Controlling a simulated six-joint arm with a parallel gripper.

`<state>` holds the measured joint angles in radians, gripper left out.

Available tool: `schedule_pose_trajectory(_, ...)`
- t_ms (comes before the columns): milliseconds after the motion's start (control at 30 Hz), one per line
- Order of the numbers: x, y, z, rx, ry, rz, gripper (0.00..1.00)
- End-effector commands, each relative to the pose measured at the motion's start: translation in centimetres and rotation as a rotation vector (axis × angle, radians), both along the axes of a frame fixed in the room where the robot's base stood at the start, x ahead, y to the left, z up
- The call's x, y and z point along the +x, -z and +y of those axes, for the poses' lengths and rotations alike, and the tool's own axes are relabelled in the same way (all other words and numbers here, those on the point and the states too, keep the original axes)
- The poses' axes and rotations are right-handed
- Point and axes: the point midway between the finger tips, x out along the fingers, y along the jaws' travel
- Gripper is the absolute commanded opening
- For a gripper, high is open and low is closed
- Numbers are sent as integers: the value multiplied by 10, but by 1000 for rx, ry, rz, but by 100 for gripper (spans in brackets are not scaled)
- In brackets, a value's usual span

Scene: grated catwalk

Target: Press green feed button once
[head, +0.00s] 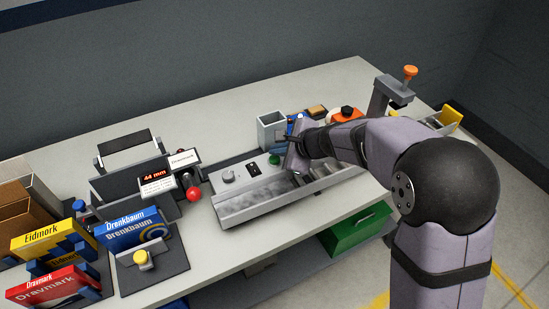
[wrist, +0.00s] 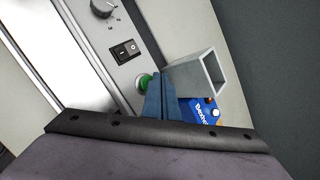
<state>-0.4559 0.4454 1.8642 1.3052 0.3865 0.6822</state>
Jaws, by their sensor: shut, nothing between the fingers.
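The green feed button (head: 274,159) sits on the grey control strip of a long metal machine (head: 240,213), beside a black rocker switch (head: 253,168) and a grey knob (head: 228,176). In the wrist view the green button (wrist: 144,82) shows partly, its right side hidden by my gripper's fingers. My gripper (wrist: 160,82) is shut and empty, with its blue fingertips right at the button's edge. I cannot tell whether they touch it. In the head view my gripper (head: 291,160) is just right of the button, its tips mostly hidden.
A grey square holder (head: 270,133) stands close behind the button, with a blue box (wrist: 200,109) beside it. A red-knobbed lever (head: 193,194) stands left of the machine. Several coloured boxes lie at the left.

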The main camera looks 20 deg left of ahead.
Motion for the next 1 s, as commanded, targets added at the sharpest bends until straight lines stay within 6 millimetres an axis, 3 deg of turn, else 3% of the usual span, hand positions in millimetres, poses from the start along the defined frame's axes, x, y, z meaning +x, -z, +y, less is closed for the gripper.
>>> schedule_pose_trajectory(1000,0,10,0,0,0,0,0)
